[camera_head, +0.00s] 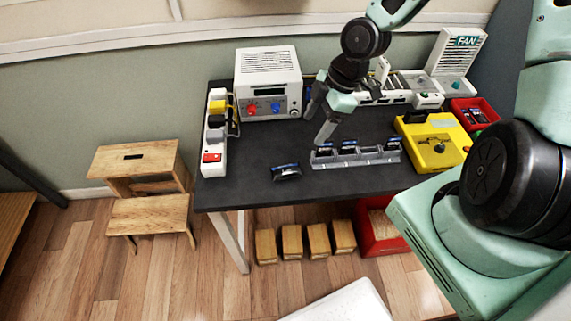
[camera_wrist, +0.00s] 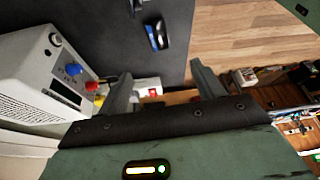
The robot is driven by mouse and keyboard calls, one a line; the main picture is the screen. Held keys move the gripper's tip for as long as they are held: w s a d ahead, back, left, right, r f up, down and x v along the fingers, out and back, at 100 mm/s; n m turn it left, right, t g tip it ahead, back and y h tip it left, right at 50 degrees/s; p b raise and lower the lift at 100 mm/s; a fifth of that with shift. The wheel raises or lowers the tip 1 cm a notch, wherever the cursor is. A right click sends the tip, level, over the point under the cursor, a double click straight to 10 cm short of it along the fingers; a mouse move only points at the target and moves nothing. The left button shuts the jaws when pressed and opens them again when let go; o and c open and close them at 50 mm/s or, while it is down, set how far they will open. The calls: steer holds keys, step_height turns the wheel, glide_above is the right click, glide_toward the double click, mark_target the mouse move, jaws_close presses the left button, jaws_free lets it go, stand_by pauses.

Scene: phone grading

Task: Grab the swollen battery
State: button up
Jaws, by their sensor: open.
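A small dark pack with a blue edge (camera_head: 287,172) lies alone on the black table, left of the grey slotted rack (camera_head: 372,157); it looks thick and is the likeliest swollen battery, though its bulge is too small to judge. It also shows in the wrist view (camera_wrist: 157,36), beyond my fingers. Several similar dark pieces sit in the rack. My gripper (camera_head: 319,119) is open and empty above the table, behind and to the right of the lone pack. In the wrist view my gripper (camera_wrist: 163,88) has its two fingers spread wide.
A white power supply (camera_head: 268,84) stands at the back left, beside a white strip (camera_head: 213,169) with coloured blocks. A yellow device (camera_head: 437,158), a red bin (camera_head: 486,105) and a fan unit (camera_head: 456,62) are on the right. The table front left is clear.

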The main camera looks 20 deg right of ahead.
glide_above(287, 169)
steer(key=d, duration=0.3)
steer(key=f, duration=1.1)
steer(key=shift+s+a+f, duration=0.1)
steer(key=shift+s+a, duration=0.1)
steer(key=shift+p+x, duration=0.7)
steer(key=shift+x, duration=1.95)
steer(key=shift+a, duration=0.1)
steer(key=c, duration=1.1)
